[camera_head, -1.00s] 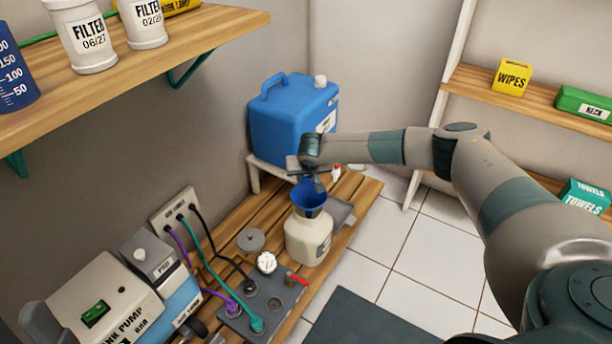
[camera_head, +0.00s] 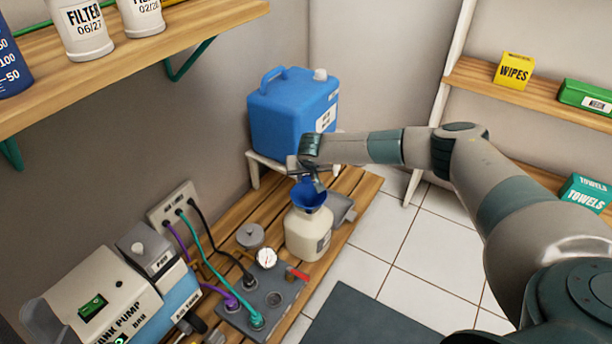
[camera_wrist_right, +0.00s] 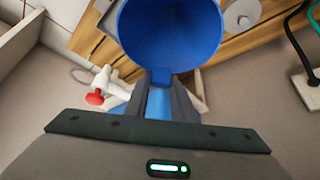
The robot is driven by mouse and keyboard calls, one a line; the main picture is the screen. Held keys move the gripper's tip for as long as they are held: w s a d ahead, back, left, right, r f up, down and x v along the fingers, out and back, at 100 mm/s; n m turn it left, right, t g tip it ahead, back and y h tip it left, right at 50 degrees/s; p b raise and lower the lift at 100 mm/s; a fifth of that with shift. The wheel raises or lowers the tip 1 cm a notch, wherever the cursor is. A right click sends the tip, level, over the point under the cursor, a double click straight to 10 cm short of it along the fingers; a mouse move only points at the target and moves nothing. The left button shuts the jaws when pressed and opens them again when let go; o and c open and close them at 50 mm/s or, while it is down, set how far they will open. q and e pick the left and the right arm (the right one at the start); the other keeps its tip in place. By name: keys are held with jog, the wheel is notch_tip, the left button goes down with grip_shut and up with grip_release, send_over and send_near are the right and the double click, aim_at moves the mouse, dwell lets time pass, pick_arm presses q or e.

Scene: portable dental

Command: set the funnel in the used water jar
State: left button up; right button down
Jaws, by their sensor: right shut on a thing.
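The blue funnel (camera_head: 309,195) is at the mouth of the cream used water jar (camera_head: 307,233), which stands upright on the wooden slatted bench. The head view does not settle how deep the funnel's spout sits in the neck. My right gripper (camera_head: 308,179) is shut on the funnel's edge from behind. In the right wrist view the funnel's wide bowl (camera_wrist_right: 172,32) fills the top, and its blue tab is between the fingers (camera_wrist_right: 160,90); the jar is hidden there. My left gripper is not in view.
A blue water container (camera_head: 292,115) stands on a small raised stand behind the jar. A gauge panel (camera_head: 262,298) with cables and a pump unit (camera_head: 110,300) are at the left. A grey tray (camera_head: 343,209) lies right of the jar. A red-handled tap (camera_wrist_right: 96,92) is near the gripper.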

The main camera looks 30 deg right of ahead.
jog(key=shift+f+b, duration=0.55)
jog(key=shift+f, duration=0.2)
dwell(0.3)
jog(key=c, duration=1.4)
grip_release()
jog(key=shift+c, duration=0.2)
